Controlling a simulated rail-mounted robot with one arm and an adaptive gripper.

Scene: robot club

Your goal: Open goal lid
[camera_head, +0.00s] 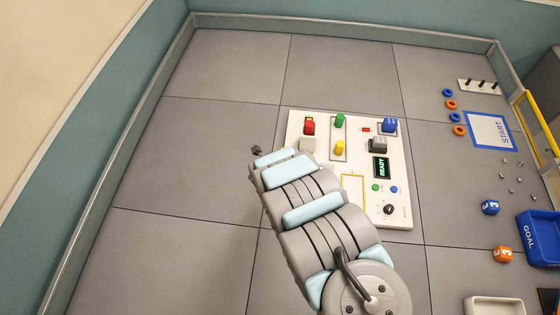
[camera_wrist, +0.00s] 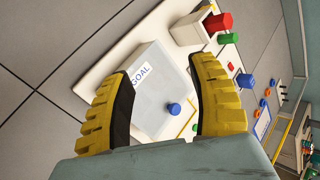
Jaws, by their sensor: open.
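The goal lid (camera_wrist: 158,90) is a pale grey panel with a white GOAL label (camera_wrist: 141,76) and a round blue knob (camera_wrist: 174,108). It looks shut on the white board in the wrist view. My gripper (camera_wrist: 165,70) has two yellow ribbed fingers spread wide. The lid and its knob show between the fingers, with nothing held; I cannot tell the height of the fingers above the knob. In the head view my arm hides the lid and most of the gripper.
The white board (camera_head: 402,213) also carries a red block (camera_head: 309,126), a green peg (camera_head: 340,120), a yellow peg (camera_head: 339,147), blue block (camera_head: 390,125) and READY display (camera_head: 381,167). A blue GOAL bin (camera_head: 540,238) stands at right. Floor left of the board is clear.

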